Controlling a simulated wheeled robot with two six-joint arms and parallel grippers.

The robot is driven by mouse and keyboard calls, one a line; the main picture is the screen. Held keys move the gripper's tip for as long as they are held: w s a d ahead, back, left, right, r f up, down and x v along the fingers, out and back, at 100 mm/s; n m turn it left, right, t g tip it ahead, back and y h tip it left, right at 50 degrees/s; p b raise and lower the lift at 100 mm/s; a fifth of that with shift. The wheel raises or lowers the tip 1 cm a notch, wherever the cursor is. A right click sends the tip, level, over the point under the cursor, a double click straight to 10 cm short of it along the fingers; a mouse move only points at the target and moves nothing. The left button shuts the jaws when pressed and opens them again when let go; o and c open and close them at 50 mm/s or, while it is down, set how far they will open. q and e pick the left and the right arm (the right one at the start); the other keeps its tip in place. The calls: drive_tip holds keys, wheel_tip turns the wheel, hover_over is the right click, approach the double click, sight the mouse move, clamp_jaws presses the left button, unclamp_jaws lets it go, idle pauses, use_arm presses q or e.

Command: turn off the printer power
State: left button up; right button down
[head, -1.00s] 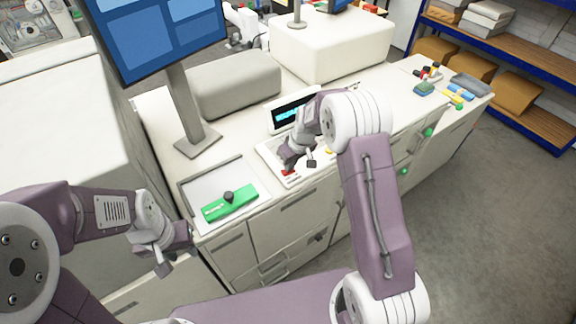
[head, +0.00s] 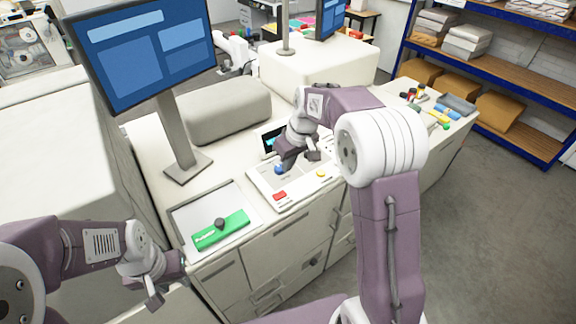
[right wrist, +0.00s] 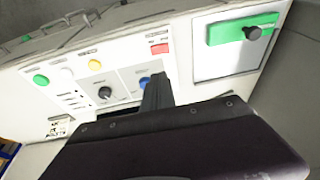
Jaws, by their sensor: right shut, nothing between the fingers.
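The printer's control panel (head: 262,183) lies on the cabinet top. A red switch (head: 279,196) sits near its front left edge; it also shows in the right wrist view (right wrist: 158,48). A blue button (head: 279,169) is behind it, also seen in the right wrist view (right wrist: 144,80). My right gripper (head: 284,166) is shut and empty, over the panel beside the blue button and behind the red switch. Whether it touches the panel I cannot tell. My left gripper (head: 168,278) is open and empty, in front of the cabinet at lower left.
A yellow button (head: 321,174) is on the panel's right. A dark knob (right wrist: 105,93) shows beside the blue button. A monitor (head: 145,50) stands behind. The small display is partly hidden by my arm.

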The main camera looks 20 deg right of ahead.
sight(276, 194)
drive_tip(key=shift+d, duration=0.3)
drive_tip(key=b, duration=0.3)
drive_tip(key=a+b, duration=0.1)
drive_tip(key=b, duration=0.2)
drive_tip(key=shift+s+a+r, duration=0.2)
drive_tip(key=shift+a, duration=0.05)
drive_tip(key=shift+f, duration=0.1)
drive_tip(key=x, duration=0.4)
drive_tip(key=p+x, duration=0.1)
drive_tip(key=x, duration=0.3)
drive_tip(key=s+p+x, duration=0.1)
drive_tip(key=x, duration=0.3)
drive_tip(key=shift+w+a+f, duration=0.1)
drive_tip(key=shift+w+f, duration=0.05)
drive_tip(key=shift+f, duration=0.35)
drive_tip(key=shift+f+p, duration=0.3)
drive_tip(key=shift+f, duration=0.2)
